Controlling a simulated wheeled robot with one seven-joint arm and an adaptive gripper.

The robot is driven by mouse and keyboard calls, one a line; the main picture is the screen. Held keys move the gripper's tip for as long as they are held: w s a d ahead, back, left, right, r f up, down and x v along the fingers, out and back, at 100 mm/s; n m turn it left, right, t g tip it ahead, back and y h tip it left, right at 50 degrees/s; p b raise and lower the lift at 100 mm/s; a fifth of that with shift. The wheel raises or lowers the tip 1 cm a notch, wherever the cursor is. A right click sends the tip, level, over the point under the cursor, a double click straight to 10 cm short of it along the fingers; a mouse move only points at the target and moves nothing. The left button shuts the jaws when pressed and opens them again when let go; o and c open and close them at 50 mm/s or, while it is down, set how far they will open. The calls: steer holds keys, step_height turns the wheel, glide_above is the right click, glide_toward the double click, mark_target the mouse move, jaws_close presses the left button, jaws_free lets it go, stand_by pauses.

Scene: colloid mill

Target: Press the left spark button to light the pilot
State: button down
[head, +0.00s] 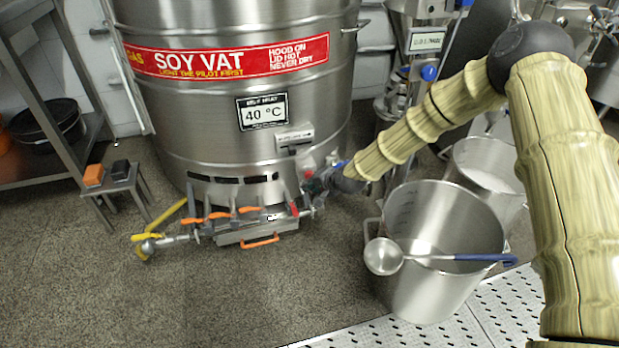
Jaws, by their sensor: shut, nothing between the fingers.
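The steel soy vat (215,95) stands at the upper left with a red label band and a 40 °C readout plate. At its foot is a burner manifold (257,232) with several orange levers (220,215). A small red part (294,208) sits at the manifold's right end, and another red spot shows just above my gripper. I cannot tell which is the left spark button. My gripper (313,186) is shut and empty, low at the vat's right front, close to the manifold's right end. Its dark fingertips are small, and contact cannot be made out.
A large steel pot (430,215) with a blue-handled ladle (384,257) across it stands right of the gripper. Another pot (483,163) is behind it. A yellow-handled valve (150,246) juts out left. The floor in front of the vat is clear.

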steer(key=shift+w+a, duration=0.15)
steer(key=shift+w, duration=0.3)
stand_by(0.6)
stand_by(0.4)
steer(key=shift+s+d+p, duration=0.3)
steer(key=shift+s+p, duration=0.35)
steer(key=shift+s, duration=0.2)
steer(key=shift+s, duration=0.1)
steer(key=s+p, duration=0.1)
steer(key=s+d, duration=0.1)
steer(key=s, duration=0.1)
steer(key=s+p, duration=0.1)
steer(key=shift+s+d+p, duration=0.25)
steer(key=shift+p, duration=0.1)
stand_by(0.6)
